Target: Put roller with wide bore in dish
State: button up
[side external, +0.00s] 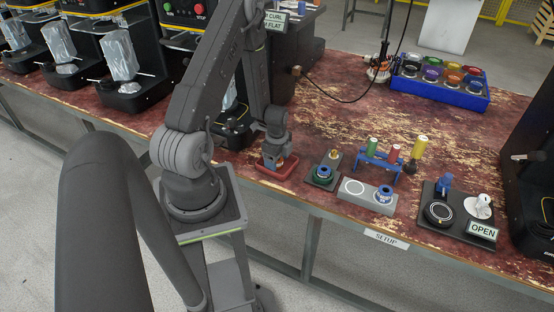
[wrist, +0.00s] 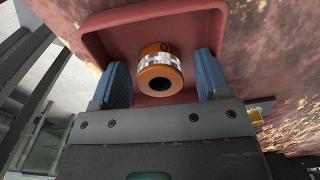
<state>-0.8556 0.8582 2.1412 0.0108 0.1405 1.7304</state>
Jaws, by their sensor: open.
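An orange roller (wrist: 160,72) with a pale checkered band and a dark round bore stands between my fingers in the wrist view, inside the red dish (wrist: 104,24). In the side view the dish (side external: 264,166) sits near the table's front edge, under my gripper (side external: 277,155). My gripper is open, with one blue finger on each side of the roller and a visible gap to each. A green roller (side external: 323,173) stands on a dark plate, and a blue roller (side external: 383,195) stands on the right of a grey block (side external: 368,202).
A blue rack (side external: 377,163) holds green and red cylinders behind the grey block. A yellow cylinder (side external: 421,146) stands right of it. A dark fixture (side external: 440,213) with an OPEN sign is at right. A blue crate (side external: 436,95) of colored pots is at the back.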

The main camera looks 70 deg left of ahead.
jog(key=shift+r, duration=0.1)
notch_tip(320, 180, up, 12)
jog(key=w+d+r+n+t+y, duration=0.15)
jog(key=w+d+r, duration=0.25)
jog(key=d+r, duration=0.4)
jog(key=s+d+r+n+t, duration=0.2)
jog(key=s+d+r+n, duration=0.2)
jog(key=d+r, duration=0.4)
jog(key=s+d+r+n+t+h, duration=0.1)
jog(key=s+d+r+n, duration=0.3)
jog(key=d+r, duration=0.4)
jog(key=s+d+t, duration=0.1)
jog(key=d, duration=0.2)
jog(key=shift+r+n, duration=0.35)
jog(key=shift+h, duration=0.25)
dwell(1.3)
